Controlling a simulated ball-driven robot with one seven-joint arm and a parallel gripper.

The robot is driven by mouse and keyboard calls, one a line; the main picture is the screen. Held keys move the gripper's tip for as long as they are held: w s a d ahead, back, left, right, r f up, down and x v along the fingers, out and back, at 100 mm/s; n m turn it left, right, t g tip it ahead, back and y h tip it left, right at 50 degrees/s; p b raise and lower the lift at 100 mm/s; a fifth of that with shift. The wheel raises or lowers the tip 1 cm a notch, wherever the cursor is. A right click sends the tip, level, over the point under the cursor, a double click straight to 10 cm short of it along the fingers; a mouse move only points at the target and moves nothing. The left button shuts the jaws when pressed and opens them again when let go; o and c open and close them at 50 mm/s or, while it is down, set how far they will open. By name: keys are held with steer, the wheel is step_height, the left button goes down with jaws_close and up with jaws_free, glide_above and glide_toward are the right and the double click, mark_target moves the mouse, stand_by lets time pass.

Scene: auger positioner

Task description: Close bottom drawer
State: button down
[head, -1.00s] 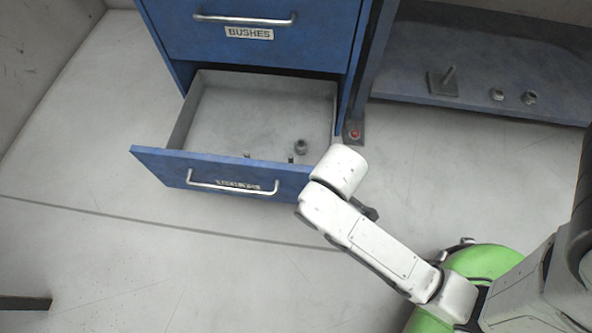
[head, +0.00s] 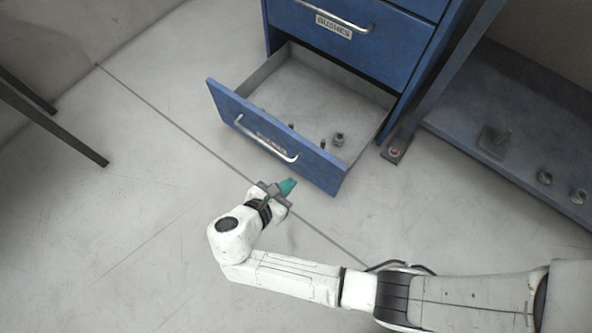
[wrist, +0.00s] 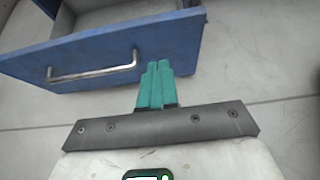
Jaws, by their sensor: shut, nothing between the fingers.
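The bottom drawer (head: 327,178) of a blue cabinet is pulled well out. Its blue front carries a metal bar handle (head: 262,140), which also shows in the wrist view (wrist: 95,70). The grey inside holds a few small metal parts, among them a nut (head: 338,138). My gripper (head: 289,186) is shut and empty, its teal fingers together. It is in front of the drawer front, near the handle's right end in the head view. In the wrist view the fingertips (wrist: 155,68) overlap the front's lower edge, right of the handle; I cannot tell whether they touch it.
The drawer above, labelled BUSHES (head: 333,27), is shut. A blue low shelf (head: 480,150) at right bears several metal parts. A cabinet foot (head: 394,151) stands right of the drawer. Dark legs (head: 60,130) stand at left. The floor before the drawer is clear.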

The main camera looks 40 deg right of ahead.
steer(key=b, duration=0.4)
glide_toward(319, 155)
step_height(319, 155, down, 4)
steer(key=d, duration=0.2)
steer(key=w+d+b, duration=0.1)
steer(key=shift+d, duration=0.35)
steer(key=shift+w+d+r, duration=0.15)
steer(key=shift+w+d, duration=0.15)
steer(key=shift+d, duration=0.5)
steer(key=shift+w+d+r, duration=0.1)
steer(key=shift+w+d, duration=0.05)
steer(key=shift+d, duration=0.25)
steer(key=w+d, duration=0.4)
steer(key=d, duration=0.9)
steer(key=w+d+p, duration=0.1)
steer(key=w+d, duration=0.3)
steer(key=d, duration=0.9)
steer(key=shift+w+d, duration=0.3)
steer(key=shift+d, duration=0.1)
steer(key=shift+a+p, duration=0.15)
steer(key=shift+p, duration=0.15)
